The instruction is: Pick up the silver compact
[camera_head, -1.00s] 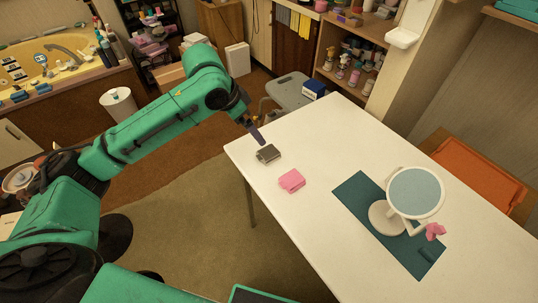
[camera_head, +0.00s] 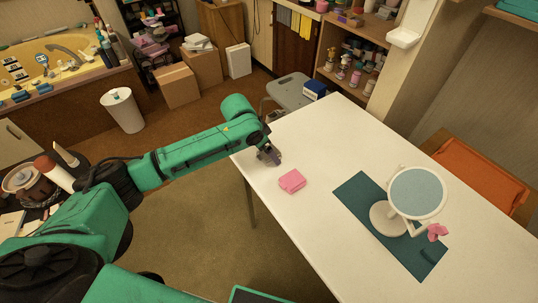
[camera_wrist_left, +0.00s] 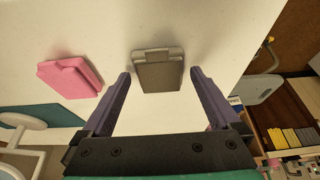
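The silver compact (camera_wrist_left: 158,72) lies on the white table near its edge, seen in the left wrist view. My left gripper (camera_wrist_left: 160,78) is open, with one purple finger on each side of the compact, which shows between and slightly beyond the fingertips. I cannot tell whether the fingers touch it. In the head view, my left gripper (camera_head: 269,156) is over the compact's place at the table's left corner and hides most of it. My right gripper is in neither view.
A pink compact (camera_head: 292,181) lies close by on the white table (camera_head: 310,235); it also shows in the left wrist view (camera_wrist_left: 70,78). A round mirror (camera_head: 416,192) stands on a teal mat (camera_head: 357,189) further right. The table between is clear.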

